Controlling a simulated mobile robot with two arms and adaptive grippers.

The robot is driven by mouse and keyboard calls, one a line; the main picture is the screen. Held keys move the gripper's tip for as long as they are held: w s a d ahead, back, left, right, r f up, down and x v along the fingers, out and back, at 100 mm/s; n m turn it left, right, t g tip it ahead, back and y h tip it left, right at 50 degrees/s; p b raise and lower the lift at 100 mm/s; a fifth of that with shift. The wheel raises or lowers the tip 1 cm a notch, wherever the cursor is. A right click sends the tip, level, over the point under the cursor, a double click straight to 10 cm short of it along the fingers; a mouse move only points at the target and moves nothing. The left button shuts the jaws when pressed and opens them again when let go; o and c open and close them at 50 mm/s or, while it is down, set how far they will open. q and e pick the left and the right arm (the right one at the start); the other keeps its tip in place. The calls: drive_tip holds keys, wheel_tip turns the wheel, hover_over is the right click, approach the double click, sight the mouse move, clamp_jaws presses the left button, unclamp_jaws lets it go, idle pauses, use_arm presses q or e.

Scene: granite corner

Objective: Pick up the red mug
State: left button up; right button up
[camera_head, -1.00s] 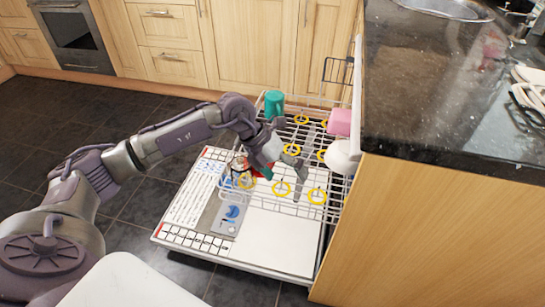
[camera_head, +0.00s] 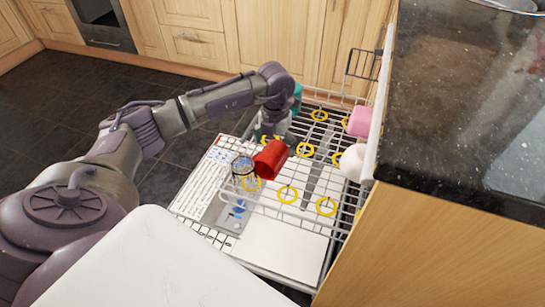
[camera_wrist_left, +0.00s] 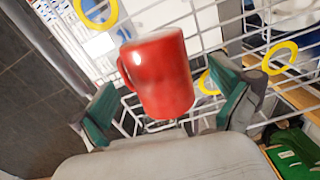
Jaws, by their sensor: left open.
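The red mug (camera_head: 271,158) lies tilted on the dishwasher's pulled-out wire rack (camera_head: 335,215), near its left side. My left gripper (camera_head: 275,133) comes down just behind the mug in the head view, partly hidden by its own wrist. In the left wrist view the red mug (camera_wrist_left: 160,75) lies ahead of and between the two spread teal-padded fingers (camera_wrist_left: 170,110), its handle to the left. The gripper is open and holds nothing. Whether a finger touches the mug cannot be told. My right gripper is not in view.
A clear glass (camera_head: 243,172) stands close left of the mug. A teal cup (camera_head: 297,97) is partly hidden behind my arm. A pink cup (camera_head: 359,121) and a white cup (camera_head: 352,161) sit at the rack's right, beside the granite counter (camera_head: 470,110). Several yellow rings mark the rack.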

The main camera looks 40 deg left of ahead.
use_arm(q)
drive_tip(key=f, duration=0.1)
drive_tip(key=a+f+b, duration=0.1)
drive_tip(key=f, duration=0.3)
drive_tip(key=shift+s+a+f, duration=0.15)
drive_tip(key=shift+s, duration=0.25)
drive_tip(key=shift+w+d, duration=0.1)
drive_tip(key=shift+d, duration=0.15)
drive_tip(key=shift+a, duration=0.25)
drive_tip(key=c, duration=1.3)
